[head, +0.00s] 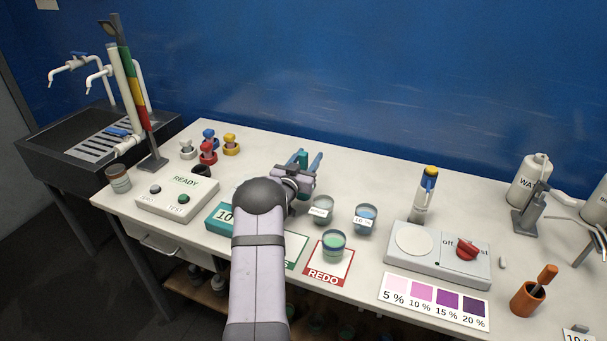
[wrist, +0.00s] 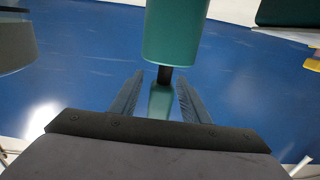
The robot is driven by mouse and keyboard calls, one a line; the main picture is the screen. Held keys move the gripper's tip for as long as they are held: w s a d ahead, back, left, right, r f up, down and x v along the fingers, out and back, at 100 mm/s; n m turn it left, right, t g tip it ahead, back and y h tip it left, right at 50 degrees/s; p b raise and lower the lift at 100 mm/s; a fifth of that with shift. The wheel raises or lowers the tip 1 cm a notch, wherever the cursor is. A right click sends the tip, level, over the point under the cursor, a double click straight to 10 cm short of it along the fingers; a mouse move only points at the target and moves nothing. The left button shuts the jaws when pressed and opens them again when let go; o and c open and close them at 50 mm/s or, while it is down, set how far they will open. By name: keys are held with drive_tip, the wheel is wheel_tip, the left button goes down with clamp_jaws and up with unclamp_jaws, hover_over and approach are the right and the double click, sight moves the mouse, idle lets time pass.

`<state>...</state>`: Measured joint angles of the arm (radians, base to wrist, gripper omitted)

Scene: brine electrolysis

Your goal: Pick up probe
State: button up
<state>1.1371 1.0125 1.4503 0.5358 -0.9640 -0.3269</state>
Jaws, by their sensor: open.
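The probe appears to be the teal piece with a black neck (wrist: 175,32) in the wrist view. Its wide upper part hangs in at the top, and its narrower lower part lies between the two fingers. My gripper (wrist: 161,90) is open, with a finger on each side of the lower part and small gaps showing. In the head view my gripper (head: 305,165) is near the back middle of the table, with a bit of teal (head: 301,157) showing between the fingers. My arm and wrist hide most of the probe there.
Small cups (head: 322,208) and a green-filled cup (head: 333,245) on a REDO card (head: 328,270) stand right of my arm. Colored knobs (head: 208,152) and a READY box (head: 178,197) are at left. A hot plate (head: 437,252) is at right.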

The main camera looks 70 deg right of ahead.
clamp_jaws()
drive_tip(key=shift+r, duration=0.1)
